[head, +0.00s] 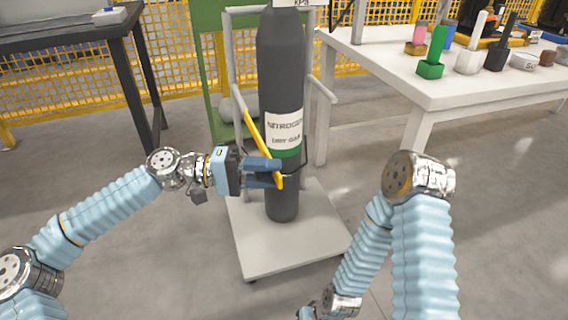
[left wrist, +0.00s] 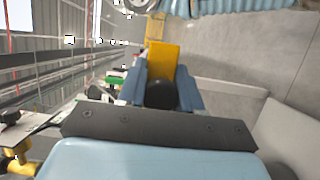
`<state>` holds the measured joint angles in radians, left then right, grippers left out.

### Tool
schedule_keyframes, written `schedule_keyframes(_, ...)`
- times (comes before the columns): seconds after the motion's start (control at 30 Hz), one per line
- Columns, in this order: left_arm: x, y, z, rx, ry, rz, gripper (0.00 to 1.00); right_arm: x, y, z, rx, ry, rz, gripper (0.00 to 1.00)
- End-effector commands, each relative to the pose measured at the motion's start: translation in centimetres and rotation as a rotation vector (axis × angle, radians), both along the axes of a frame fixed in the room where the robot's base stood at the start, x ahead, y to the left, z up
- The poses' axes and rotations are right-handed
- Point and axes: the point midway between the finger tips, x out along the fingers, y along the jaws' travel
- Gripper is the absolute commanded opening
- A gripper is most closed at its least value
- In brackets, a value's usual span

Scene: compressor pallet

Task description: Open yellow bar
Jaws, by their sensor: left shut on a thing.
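A yellow bar (head: 257,134) slants down across the front left of a dark gas cylinder (head: 282,65) labelled nitrogen, which stands upright on a white cart (head: 284,254). My left gripper (head: 279,173) is at the bar's lower end, with its blue fingers shut on it. In the left wrist view the yellow bar (left wrist: 163,62) shows between the two blue fingers (left wrist: 161,88), with a dark round part in front of it. My right arm shows at the lower right of the head view, but its gripper jaws cannot be made out.
A white table (head: 440,88) with several coloured holders, one of them green (head: 431,68), stands at the right. A dark table (head: 70,32) stands at the left. Yellow mesh fencing (head: 60,85) runs behind. The floor left of the cart is clear.

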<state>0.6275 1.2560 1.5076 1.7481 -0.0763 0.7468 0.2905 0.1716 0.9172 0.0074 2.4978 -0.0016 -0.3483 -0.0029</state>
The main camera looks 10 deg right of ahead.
Motion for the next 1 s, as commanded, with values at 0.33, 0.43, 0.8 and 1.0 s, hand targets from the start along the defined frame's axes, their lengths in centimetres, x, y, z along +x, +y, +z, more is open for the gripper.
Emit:
schedule_keyframes(0.33,0.1,1.4,0.0,0.000,0.001,-0.053,0.00,0.0,-0.1,0.5,-0.001,-0.001,0.000,0.44)
schedule_keyframes(0.43,0.1,1.4,0.0,0.000,0.001,-0.055,0.00,0.0,-0.1,0.5,-0.001,-0.001,0.000,0.44)
schedule_keyframes(0.8,0.1,1.4,0.0,0.001,0.001,-0.054,0.54,0.0,-0.1,0.5,-0.001,-0.001,0.000,0.44)
schedule_keyframes(1.0,0.0,1.4,0.0,0.001,0.000,-0.056,0.58,0.0,-0.1,0.5,-0.001,-0.001,0.000,0.44)
